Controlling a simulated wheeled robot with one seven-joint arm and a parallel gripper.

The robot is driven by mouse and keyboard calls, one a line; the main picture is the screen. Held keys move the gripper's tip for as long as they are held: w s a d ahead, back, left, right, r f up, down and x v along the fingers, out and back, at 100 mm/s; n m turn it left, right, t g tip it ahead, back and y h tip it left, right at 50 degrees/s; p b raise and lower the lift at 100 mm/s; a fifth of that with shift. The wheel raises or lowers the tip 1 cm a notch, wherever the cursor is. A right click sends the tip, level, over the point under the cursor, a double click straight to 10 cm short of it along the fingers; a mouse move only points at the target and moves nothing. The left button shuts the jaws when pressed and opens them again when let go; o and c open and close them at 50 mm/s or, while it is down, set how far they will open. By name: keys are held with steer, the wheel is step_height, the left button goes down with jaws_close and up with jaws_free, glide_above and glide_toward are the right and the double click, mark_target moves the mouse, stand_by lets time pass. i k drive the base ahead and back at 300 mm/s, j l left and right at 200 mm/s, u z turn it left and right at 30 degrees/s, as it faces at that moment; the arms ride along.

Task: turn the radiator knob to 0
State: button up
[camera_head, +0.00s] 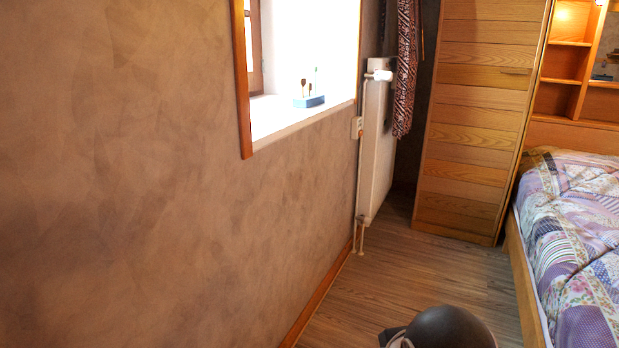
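A white radiator (375,150) is mounted on the wall past the window, seen nearly edge-on. Its white knob (381,75) sits at its top, near the patterned curtain. The knob is small here, and its marking cannot be read. My gripper is not in view. A dark rounded part and a small light piece at the bottom edge look like part of my own body. No contact with the radiator or knob shows.
A windowsill (285,112) holds a blue object (309,101). A curtain (405,70) hangs beside the radiator. A wooden cabinet (475,125) stands behind, and a bed (580,240) is at right. The wood floor (425,275) between wall and bed is clear.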

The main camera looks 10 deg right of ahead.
mark_target(380, 75)
steer(key=i+l+z, duration=0.15)
steer(key=i+z, duration=0.6)
steer(key=i+l+u, duration=0.25)
steer(key=i, duration=0.35)
steer(key=i+l+u, duration=0.25)
steer(key=i+l, duration=0.35)
